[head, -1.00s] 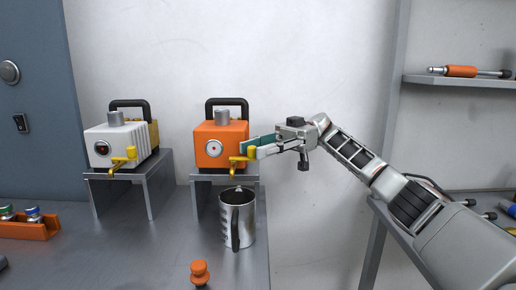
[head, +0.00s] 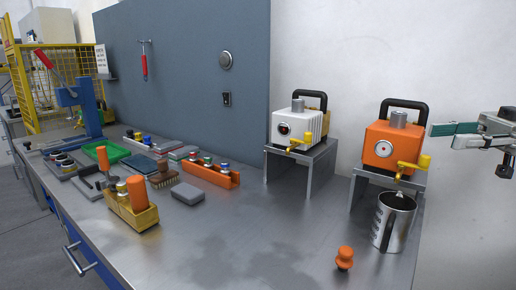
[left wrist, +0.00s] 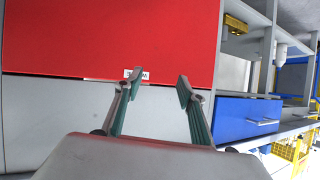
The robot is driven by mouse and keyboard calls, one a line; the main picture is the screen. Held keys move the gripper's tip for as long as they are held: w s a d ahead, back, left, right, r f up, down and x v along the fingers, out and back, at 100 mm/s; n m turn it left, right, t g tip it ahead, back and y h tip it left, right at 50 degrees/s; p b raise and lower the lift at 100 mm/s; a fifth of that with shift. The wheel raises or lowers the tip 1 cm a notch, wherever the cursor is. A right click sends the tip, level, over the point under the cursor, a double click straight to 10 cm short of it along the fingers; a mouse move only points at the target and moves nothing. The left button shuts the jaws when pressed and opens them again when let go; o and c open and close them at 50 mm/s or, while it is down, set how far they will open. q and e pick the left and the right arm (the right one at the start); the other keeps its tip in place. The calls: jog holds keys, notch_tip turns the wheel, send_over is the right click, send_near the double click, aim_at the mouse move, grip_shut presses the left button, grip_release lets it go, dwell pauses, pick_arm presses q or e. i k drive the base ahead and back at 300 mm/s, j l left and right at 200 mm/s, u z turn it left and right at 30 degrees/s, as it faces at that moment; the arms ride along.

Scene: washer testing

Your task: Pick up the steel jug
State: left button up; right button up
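The steel jug (head: 392,224) stands upright at the right end of the metal bench, below the orange pump unit (head: 392,146) on its stand. Its dark handle faces the front. My right gripper (head: 436,130) is at the right edge of the head view, beside the orange unit and above the jug, apart from the jug. Its fingers show nearly side-on, so its opening is hard to judge. My left gripper (left wrist: 156,85) shows in the left wrist view with its fingers spread and nothing between them. It is not in the head view.
A white unit (head: 298,128) on a stand is left of the orange one. An orange knob (head: 344,258) stands on the bench left of the jug. An orange rack (head: 212,176) and a yellow box (head: 132,214) lie further left. The front middle of the bench is clear.

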aim_at(395, 212)
jog(key=k, duration=0.9)
